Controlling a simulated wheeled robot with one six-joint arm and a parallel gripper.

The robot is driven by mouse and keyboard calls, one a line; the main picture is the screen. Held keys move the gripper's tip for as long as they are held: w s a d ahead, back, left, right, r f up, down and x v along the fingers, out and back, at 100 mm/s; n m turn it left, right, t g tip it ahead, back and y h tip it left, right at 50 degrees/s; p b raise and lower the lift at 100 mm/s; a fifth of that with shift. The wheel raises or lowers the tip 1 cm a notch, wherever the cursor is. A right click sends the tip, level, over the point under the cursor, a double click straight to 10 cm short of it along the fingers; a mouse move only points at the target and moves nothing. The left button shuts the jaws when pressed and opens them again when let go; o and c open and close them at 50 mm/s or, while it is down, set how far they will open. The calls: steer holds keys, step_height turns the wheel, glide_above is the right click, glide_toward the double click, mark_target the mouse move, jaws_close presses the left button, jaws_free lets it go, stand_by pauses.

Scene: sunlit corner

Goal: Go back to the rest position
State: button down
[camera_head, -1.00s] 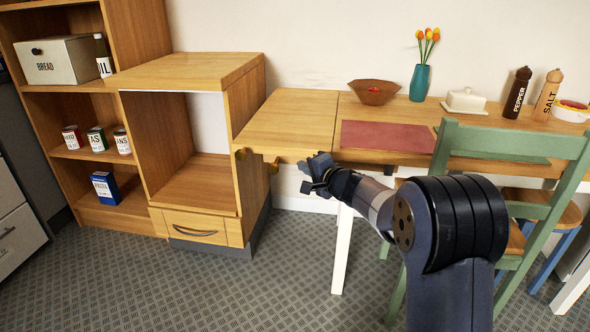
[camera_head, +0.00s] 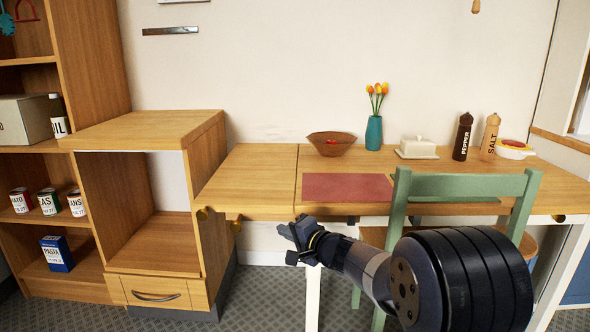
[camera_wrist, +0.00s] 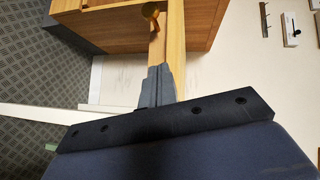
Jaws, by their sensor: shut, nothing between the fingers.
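My gripper (camera_head: 290,231) is in front of the wooden table's (camera_head: 262,180) front edge, left of the green chair and a little below the tabletop. It is shut and empty. In the wrist view the closed fingers (camera_wrist: 158,80) point toward the table's wooden edge (camera_wrist: 172,45) and a round wooden knob (camera_wrist: 150,10). My arm reaches in from the lower right of the head view.
A wooden cabinet (camera_head: 150,128) with a drawer stands left. The table bears a red placemat (camera_head: 345,187), bowl (camera_head: 332,143), tulip vase (camera_head: 374,132), butter dish (camera_head: 417,148) and shakers. Floor shows between cabinet and table.

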steer(key=s+a+x, duration=0.1)
steer(key=x, duration=1.1)
steer(key=shift+s+a+f+p, duration=0.3)
steer(key=shift+f+p, duration=0.05)
